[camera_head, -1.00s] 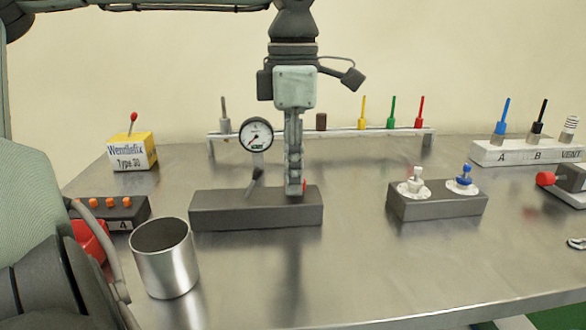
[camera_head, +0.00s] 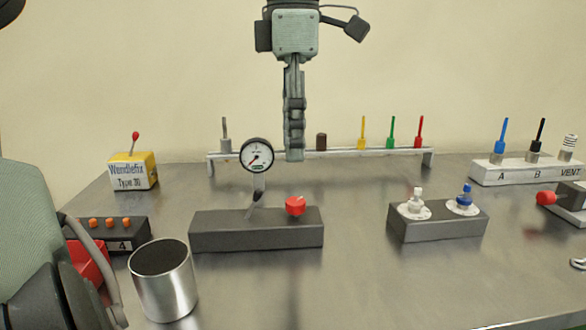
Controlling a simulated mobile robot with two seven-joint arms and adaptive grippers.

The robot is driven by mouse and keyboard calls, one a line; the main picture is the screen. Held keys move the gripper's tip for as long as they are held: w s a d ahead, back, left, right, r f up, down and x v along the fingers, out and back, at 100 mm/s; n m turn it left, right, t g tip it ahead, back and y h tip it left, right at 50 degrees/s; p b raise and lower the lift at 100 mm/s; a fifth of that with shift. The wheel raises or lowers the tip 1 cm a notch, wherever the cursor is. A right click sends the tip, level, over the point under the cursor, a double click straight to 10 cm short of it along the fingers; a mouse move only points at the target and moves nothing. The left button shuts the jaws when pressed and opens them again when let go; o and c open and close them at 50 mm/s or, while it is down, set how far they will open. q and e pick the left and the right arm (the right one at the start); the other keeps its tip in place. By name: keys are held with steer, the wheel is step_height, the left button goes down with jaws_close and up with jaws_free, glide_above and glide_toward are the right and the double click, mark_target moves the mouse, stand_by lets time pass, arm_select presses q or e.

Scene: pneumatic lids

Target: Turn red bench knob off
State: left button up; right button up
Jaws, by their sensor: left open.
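The red bench knob (camera_head: 295,206) stands on top of a long dark grey block (camera_head: 257,232) in the middle of the bench. A round white pressure gauge (camera_head: 257,155) stands on the same block, left of the knob. My left gripper (camera_head: 294,158) hangs fingers down above and apart from the knob, with nothing in it. Its fingers are seen edge-on, so the gap between them does not show, but it is open. The knob is fully in view. My right gripper is not in view.
A metal cup (camera_head: 163,288) stands front left, near a box with orange buttons (camera_head: 125,233). A yellow-topped box (camera_head: 133,171) is behind. A rail (camera_head: 340,152) with coloured pegs runs behind my gripper. A block with white and blue valves (camera_head: 440,222) stands right; another red knob (camera_head: 546,198) is further right.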

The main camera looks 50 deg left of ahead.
arm_select(q)
steer(key=shift+r, duration=1.65)
